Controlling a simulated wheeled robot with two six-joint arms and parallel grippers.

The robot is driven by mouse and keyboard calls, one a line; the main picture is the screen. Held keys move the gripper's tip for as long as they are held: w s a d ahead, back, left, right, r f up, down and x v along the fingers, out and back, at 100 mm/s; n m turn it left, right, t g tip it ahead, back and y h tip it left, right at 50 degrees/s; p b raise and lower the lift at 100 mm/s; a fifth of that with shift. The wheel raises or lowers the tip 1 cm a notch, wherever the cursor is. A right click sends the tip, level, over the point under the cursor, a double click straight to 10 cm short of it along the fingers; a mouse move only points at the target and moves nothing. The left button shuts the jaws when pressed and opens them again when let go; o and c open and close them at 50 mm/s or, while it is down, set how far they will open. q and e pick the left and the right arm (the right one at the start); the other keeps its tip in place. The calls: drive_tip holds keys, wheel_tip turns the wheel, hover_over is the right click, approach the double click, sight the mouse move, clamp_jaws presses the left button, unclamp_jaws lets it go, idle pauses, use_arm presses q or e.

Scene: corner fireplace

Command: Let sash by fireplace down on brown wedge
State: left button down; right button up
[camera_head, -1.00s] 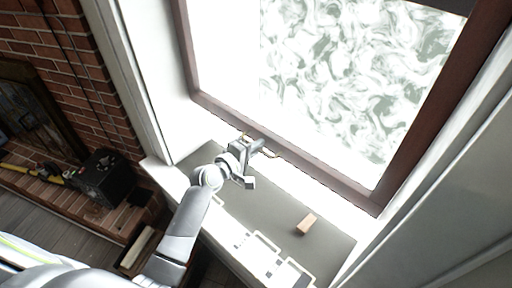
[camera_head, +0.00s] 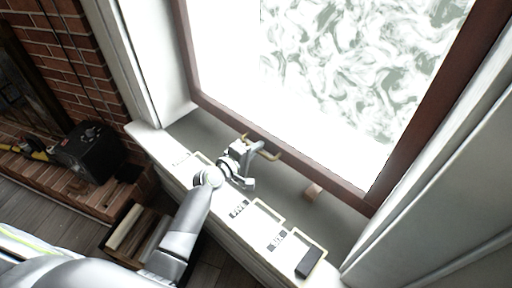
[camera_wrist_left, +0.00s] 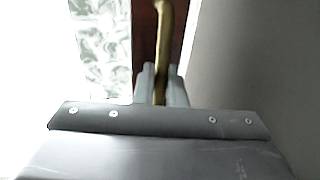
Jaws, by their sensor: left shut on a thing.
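The sash (camera_head: 290,162) is a dark reddish-brown frame around patterned, bright glass, above the grey sill. A curved brass handle (camera_head: 270,155) sits on its bottom rail. My left gripper (camera_head: 254,147) is shut on this handle. In the left wrist view the brass handle (camera_wrist_left: 166,35) runs between the fingers of my left gripper (camera_wrist_left: 161,84). The brown wedge (camera_head: 313,192) is a small light-brown block on the sill, right of the gripper. Its far end meets the rail's lower edge in the head view; I cannot tell whether they touch. My right gripper is out of view.
Pale outlined, labelled spots line the sill (camera_head: 185,128), and a dark block (camera_head: 309,262) lies in the rightmost one. A brick fireplace (camera_head: 60,50) with a black box (camera_head: 90,150) before it is at left. A wooden crate (camera_head: 135,228) stands below the sill.

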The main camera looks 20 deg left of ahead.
use_arm(q)
drive_tip(key=shift+s+f+b, duration=0.1)
drive_tip(key=shift+f+b, duration=0.6)
drive_tip(key=shift+f, duration=0.75)
drive_tip(key=c, duration=1.6)
unclamp_jaws()
drive_tip(key=shift+r, duration=0.1)
